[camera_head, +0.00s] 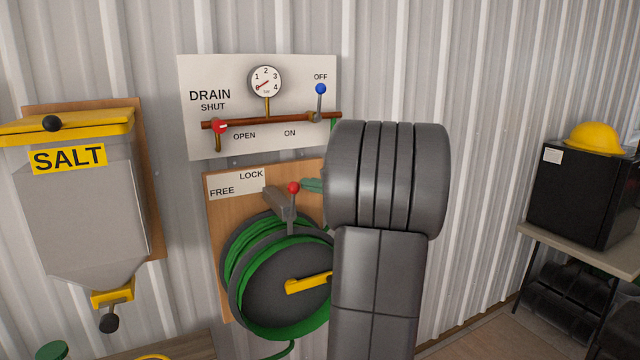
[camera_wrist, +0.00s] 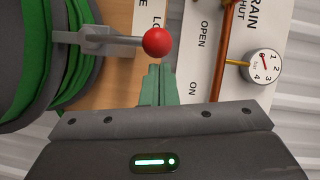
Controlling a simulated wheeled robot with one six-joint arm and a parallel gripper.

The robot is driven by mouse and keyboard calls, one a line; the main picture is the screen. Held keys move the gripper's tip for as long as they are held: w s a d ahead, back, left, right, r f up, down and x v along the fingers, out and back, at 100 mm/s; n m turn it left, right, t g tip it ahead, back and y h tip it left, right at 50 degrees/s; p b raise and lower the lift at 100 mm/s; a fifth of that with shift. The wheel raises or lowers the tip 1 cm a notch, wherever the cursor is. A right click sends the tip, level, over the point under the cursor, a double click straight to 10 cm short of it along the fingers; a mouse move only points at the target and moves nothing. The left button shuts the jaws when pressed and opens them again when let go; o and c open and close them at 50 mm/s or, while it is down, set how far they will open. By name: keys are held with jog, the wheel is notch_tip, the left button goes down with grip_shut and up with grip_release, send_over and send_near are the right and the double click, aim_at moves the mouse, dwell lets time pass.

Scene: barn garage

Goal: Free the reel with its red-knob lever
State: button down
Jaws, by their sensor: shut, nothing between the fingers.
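The hose reel (camera_head: 262,275) with green hose and a yellow crank is mounted on a wooden board. Its grey lever with a red knob (camera_head: 293,188) stands nearly upright above the reel, toward the LOCK side of the LOCK/FREE label (camera_head: 236,184). My gripper (camera_head: 312,185) is just right of the knob, partly hidden behind my arm. In the wrist view, the shut green fingers (camera_wrist: 158,82) end close beside the red knob (camera_wrist: 157,42), with nothing between them. I cannot tell whether they touch the knob.
A drain panel (camera_head: 200,75) with a gauge, a red-knob valve (camera_head: 219,126) and a blue-knob valve (camera_head: 320,89) is above the reel. A salt bin (camera_head: 85,210) hangs left. A black cabinet (camera_head: 580,190) with a yellow helmet (camera_head: 594,138) stands on a table at right.

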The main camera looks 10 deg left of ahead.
dwell(0.4)
jog(key=shift+s+a+r+n+b, duration=0.1)
jog(key=shift+s+a+n+b, duration=0.15)
jog(key=shift+b, duration=0.2)
jog(key=shift+a+n+h+b, duration=0.15)
jog(key=shift+n+h+b, duration=0.1)
jog(key=shift+h+b, duration=0.1)
jog(key=s+a+f+n+h+b, duration=0.1)
jog(key=s+a+n+h+b, duration=0.3)
jog(key=s+a+n+b, duration=0.1)
jog(key=shift+a+f+n+t+b, duration=0.3)
jog(key=shift+a+n+b, duration=0.6)
jog(key=shift+a+b, duration=0.65)
jog(key=shift+s+d+h+b, duration=0.15)
jog(key=shift+d+h+b, duration=0.05)
jog(key=shift+h+b, duration=0.1)
